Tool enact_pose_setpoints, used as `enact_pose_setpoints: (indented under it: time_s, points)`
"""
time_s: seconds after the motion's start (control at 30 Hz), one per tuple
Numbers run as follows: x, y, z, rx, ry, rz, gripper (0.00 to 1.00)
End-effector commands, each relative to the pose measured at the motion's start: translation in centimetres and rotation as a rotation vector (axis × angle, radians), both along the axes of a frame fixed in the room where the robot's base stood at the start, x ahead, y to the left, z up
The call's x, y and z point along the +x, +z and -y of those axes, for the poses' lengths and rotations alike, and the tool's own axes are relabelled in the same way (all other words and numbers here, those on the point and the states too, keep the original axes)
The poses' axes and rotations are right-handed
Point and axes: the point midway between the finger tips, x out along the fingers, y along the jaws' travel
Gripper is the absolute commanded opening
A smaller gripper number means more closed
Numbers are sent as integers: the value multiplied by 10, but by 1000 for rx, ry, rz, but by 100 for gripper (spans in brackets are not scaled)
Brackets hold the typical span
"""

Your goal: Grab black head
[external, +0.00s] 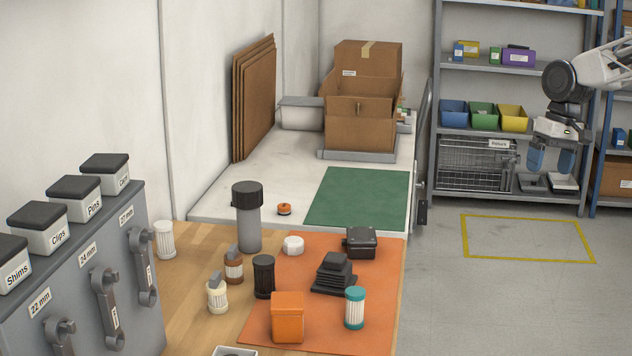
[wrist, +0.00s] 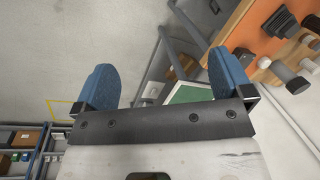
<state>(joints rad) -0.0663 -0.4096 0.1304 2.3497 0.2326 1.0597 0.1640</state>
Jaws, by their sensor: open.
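A black stepped, finned piece (external: 334,275), which looks like the black head, sits on the orange mat (external: 262,335) on the wooden bench. It also shows at the upper right of the wrist view (wrist: 280,22). A black box-like part (external: 361,242) lies behind it at the mat's back edge. My gripper (external: 551,158) is at the far right of the external view, off the bench and well away from these parts. Its blue fingers point down, spread apart and empty. The wrist view shows the open fingers (wrist: 165,80) with nothing between them.
Close around the stepped piece stand a black ribbed cylinder (external: 263,276), an orange block (external: 288,317), a teal-capped filter (external: 355,307) and a white cap (external: 293,245). A tall grey black-capped cylinder (external: 248,222) stands behind. The green mat (external: 358,196) is bare. Metal shelving (external: 437,100) stands behind my gripper.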

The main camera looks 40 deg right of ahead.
Motion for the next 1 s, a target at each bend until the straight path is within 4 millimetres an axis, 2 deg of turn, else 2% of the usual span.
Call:
enact_pose_setpoints:
  time_s: [0.57, 1.0]
  points:
    - [97, -22, -83, 188, -154, -281, 98]
    - [167, -56, -156, 301, -270, -510, 98]
